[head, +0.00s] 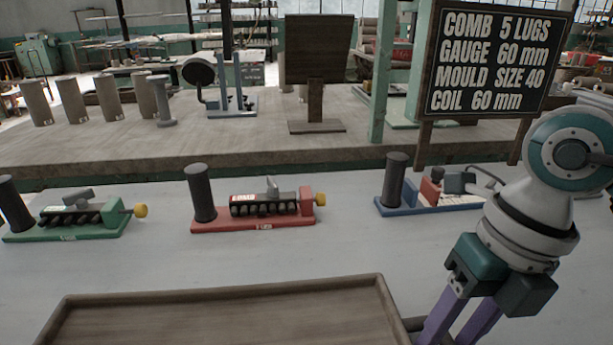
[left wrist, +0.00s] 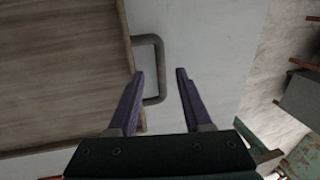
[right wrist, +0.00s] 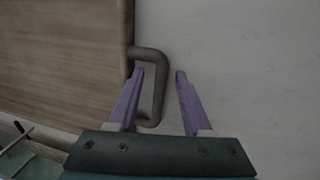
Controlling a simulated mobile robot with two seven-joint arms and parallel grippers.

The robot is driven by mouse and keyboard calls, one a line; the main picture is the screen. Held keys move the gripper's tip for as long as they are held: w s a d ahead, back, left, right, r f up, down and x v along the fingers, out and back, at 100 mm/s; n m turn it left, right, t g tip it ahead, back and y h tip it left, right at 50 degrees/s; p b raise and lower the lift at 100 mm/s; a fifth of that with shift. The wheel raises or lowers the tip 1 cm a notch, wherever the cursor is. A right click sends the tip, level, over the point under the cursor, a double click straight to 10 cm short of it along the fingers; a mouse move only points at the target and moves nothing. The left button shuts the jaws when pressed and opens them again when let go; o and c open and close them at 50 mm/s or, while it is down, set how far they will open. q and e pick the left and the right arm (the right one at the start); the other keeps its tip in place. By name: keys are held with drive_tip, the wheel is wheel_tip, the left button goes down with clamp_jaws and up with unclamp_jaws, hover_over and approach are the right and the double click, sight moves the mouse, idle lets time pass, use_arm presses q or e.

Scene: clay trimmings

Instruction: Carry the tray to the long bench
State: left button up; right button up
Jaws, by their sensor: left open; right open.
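The wooden tray (head: 220,292) lies at the bottom of the head view, its near part cut off; its visible floor is bare. In the left wrist view, the fingers of my left gripper (left wrist: 160,72) are open on either side of the tray's dark left handle (left wrist: 159,50). In the right wrist view, my right gripper (right wrist: 160,72) is open, fingers on either side of the right handle (right wrist: 159,95). Whether either touches its handle I cannot tell. In the head view only my right gripper (head: 458,332) shows. A long bench (head: 240,150) with a grey-brown top crosses behind.
Green (head: 70,228), red (head: 255,218) and blue (head: 430,200) bases with dark cylinders stand on the pale surface (head: 160,265) beyond the tray. Bare bench top shows in front.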

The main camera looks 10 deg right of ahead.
drive_tip(key=shift+r, duration=0.35)
use_arm(q)
drive_tip(key=v, duration=0.6)
drive_tip(key=shift+r, duration=0.3)
use_arm(e)
wheel_tip(320, 180, up, 11)
drive_tip(key=d, duration=0.2)
use_arm(q)
drive_tip(key=shift+d, duration=0.1)
use_arm(e)
drive_tip(key=shift+r, duration=0.1)
